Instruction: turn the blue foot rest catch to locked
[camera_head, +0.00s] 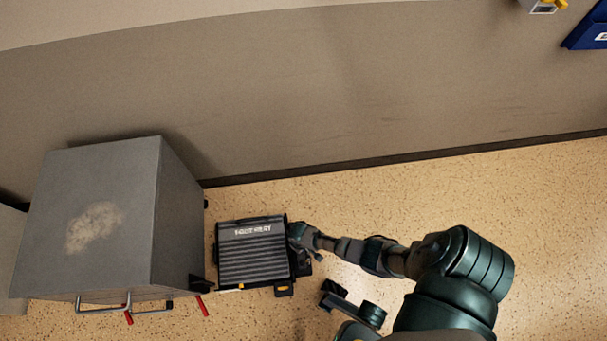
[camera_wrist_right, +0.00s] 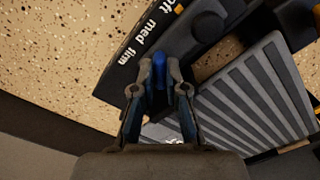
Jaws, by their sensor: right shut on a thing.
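The dark ribbed foot rest (camera_head: 252,262) lies on the floor beside a grey cabinet. In the right wrist view its ribbed plate (camera_wrist_right: 255,100) is at the right. My right gripper (camera_head: 298,240) is at its right side in the head view. The blue catch (camera_wrist_right: 159,70) shows between the fingertips in the wrist view, and my right gripper (camera_wrist_right: 158,88) is shut on it. The fingers hide much of the catch, so I cannot tell its setting. My left gripper is not in view.
A wall runs behind both. A dark strip (camera_wrist_right: 150,40) lettered "soft med firm" lies beside the catch. Speckled floor (camera_head: 540,220) is clear at the right.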

